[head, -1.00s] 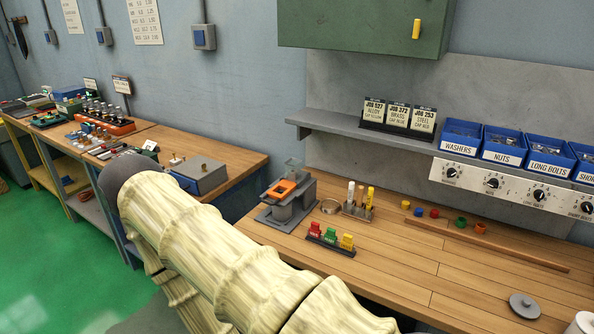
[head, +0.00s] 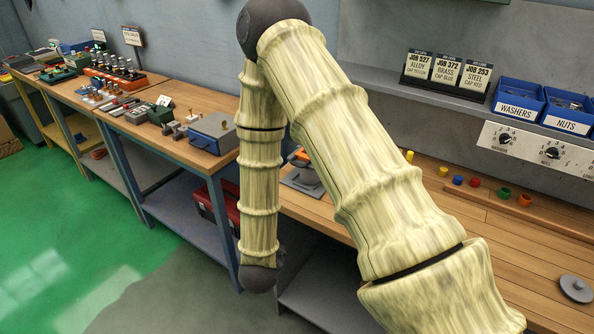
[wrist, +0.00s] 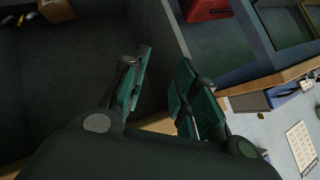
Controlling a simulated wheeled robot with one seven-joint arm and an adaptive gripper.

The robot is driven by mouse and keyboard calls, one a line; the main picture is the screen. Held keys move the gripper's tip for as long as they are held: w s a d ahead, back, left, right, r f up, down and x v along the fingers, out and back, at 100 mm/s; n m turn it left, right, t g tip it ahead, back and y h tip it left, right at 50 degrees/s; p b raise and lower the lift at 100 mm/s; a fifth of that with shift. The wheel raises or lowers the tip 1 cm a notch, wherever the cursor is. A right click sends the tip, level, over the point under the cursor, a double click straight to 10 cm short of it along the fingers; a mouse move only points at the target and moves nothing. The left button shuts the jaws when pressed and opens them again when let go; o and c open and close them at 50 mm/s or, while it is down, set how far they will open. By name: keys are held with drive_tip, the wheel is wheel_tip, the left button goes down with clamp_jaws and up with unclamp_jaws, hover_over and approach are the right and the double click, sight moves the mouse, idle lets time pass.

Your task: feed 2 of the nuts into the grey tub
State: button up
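The blue nuts bin (head: 566,112) stands on the shelf at the right of the head view, with its label facing out. A dark knob (head: 552,153) is on the pale panel below it. I cannot make out a grey tub for certain; a grey device (head: 303,182) on the bench is mostly hidden behind my arm. My gripper (wrist: 164,62) shows in the wrist view with its green-padded fingers apart and nothing between them. It is away from the bin, over a dark area, and does not show in the head view.
A washers bin (head: 516,103) stands beside the nuts bin. Small coloured caps (head: 474,182) and a grey disc-shaped lid (head: 576,288) are on the wooden bench. A blue-grey box (head: 213,133) is on the left bench. A red case (wrist: 208,8) shows in the wrist view. Green floor is clear at left.

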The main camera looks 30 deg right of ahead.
drive_tip(key=w+d+r+m+h+b, duration=0.1)
drive_tip(key=w+r+m+h, duration=0.1)
drive_tip(key=r+m, duration=0.15)
drive_tip(key=w+d+r+m+h, duration=0.2)
drive_tip(key=w+r+m, duration=0.1)
drive_tip(key=r, duration=0.2)
drive_tip(key=m+g+h+b, duration=0.15)
drive_tip(key=m+h, duration=0.25)
drive_tip(key=m, duration=0.5)
approach(297, 165)
drive_tip(key=shift+g, duration=0.25)
drive_tip(key=p+x, duration=0.1)
drive_tip(key=x, duration=0.4)
drive_tip(key=p+x, duration=0.2)
drive_tip(key=x, duration=0.3)
drive_tip(key=shift+w+d+f, duration=0.1)
drive_tip(key=shift+w, duration=0.25)
